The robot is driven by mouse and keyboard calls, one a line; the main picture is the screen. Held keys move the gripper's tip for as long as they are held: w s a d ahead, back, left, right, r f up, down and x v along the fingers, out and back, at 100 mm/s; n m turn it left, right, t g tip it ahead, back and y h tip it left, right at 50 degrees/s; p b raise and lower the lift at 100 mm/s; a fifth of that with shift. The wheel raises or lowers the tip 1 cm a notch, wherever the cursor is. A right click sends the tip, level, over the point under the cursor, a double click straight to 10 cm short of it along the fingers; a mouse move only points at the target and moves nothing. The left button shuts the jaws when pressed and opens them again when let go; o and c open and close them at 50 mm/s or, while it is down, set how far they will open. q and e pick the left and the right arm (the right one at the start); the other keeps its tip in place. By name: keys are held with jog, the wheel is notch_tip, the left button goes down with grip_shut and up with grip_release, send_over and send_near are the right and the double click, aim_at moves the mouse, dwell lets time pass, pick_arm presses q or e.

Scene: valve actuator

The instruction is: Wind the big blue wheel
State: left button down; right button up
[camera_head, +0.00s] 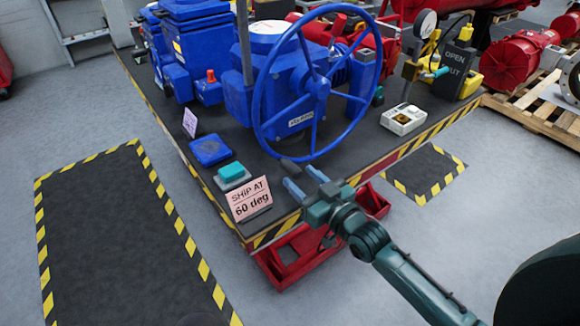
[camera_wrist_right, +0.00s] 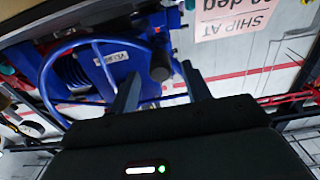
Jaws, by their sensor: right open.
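The big blue wheel (camera_head: 318,87) stands upright on the front of a blue valve actuator, with spokes meeting at its hub. A dark handle (camera_head: 292,162) sticks out at the bottom of its rim. In the right wrist view the wheel (camera_wrist_right: 118,68) is at the left, and the dark handle (camera_wrist_right: 160,66) shows just beyond and between the fingertips. My right gripper (camera_head: 302,180) is open and empty, just in front of and below the handle. I cannot tell whether the fingers touch it. My left gripper is out of view.
A pink "SHIP AT 60 deg" sign (camera_head: 249,200) and a teal button box (camera_head: 233,174) stand left of my right gripper on the bench. A white box (camera_head: 403,119) and a gauge (camera_head: 425,24) stand at the right. The striped bench edge (camera_head: 268,233) runs below my gripper.

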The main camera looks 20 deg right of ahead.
jog(key=x, duration=0.5)
grip_shut()
dwell(0.5)
